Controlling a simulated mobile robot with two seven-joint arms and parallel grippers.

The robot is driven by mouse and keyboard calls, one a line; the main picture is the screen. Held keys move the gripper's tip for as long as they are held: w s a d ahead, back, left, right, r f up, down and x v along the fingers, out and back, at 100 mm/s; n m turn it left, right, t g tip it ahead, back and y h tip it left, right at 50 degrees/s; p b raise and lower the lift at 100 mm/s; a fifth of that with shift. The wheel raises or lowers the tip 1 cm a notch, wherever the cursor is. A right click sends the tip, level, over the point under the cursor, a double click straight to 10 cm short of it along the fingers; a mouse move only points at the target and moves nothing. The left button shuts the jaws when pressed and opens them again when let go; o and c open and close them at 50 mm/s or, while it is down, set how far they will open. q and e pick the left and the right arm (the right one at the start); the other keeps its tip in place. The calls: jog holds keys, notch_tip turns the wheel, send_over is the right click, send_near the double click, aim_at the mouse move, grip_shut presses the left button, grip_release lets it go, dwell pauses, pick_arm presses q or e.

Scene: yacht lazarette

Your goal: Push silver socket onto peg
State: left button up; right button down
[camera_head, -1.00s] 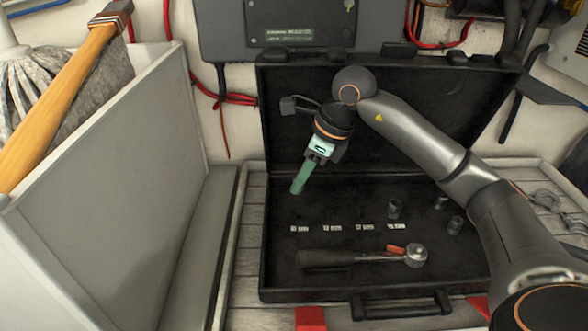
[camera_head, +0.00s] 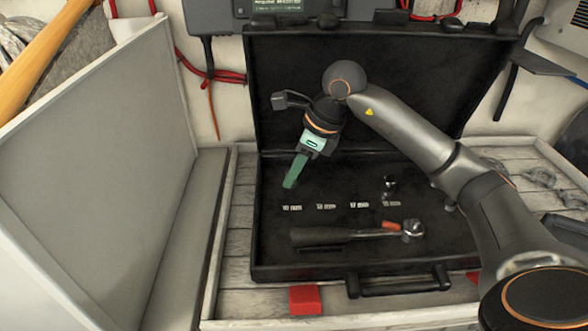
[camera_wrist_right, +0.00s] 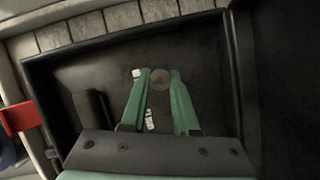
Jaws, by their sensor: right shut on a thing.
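My right gripper (camera_head: 289,185) has green fingers that point down over the left part of the open black case (camera_head: 300,268), just above the leftmost white label (camera_head: 292,208). In the right wrist view, its fingertips (camera_wrist_right: 160,76) are shut on a round, dull silver socket (camera_wrist_right: 160,79). The fingers hide that socket in the head view. I cannot make out the peg under it, nor whether the socket touches one. Another silver socket (camera_head: 390,185) stands in the case at the right, behind the rightmost label. My left gripper is not in view.
A ratchet (camera_head: 413,229) with a dark handle lies along the front of the case. Several white labels form a row behind it. The raised lid (camera_head: 400,90) stands behind my arm. A grey panel (camera_head: 100,180) stands at the left. A red block (camera_head: 305,300) is in front.

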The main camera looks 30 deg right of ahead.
jog(key=shift+f+b, duration=1.05)
jog(key=shift+f, duration=0.45)
jog(key=c, duration=0.6)
grip_release()
jog(key=p+v, duration=0.1)
jog(key=v, duration=1.1)
jog(key=shift+d+r, duration=0.1)
jog(key=shift+r, duration=0.15)
jog(key=shift+s+f, duration=0.1)
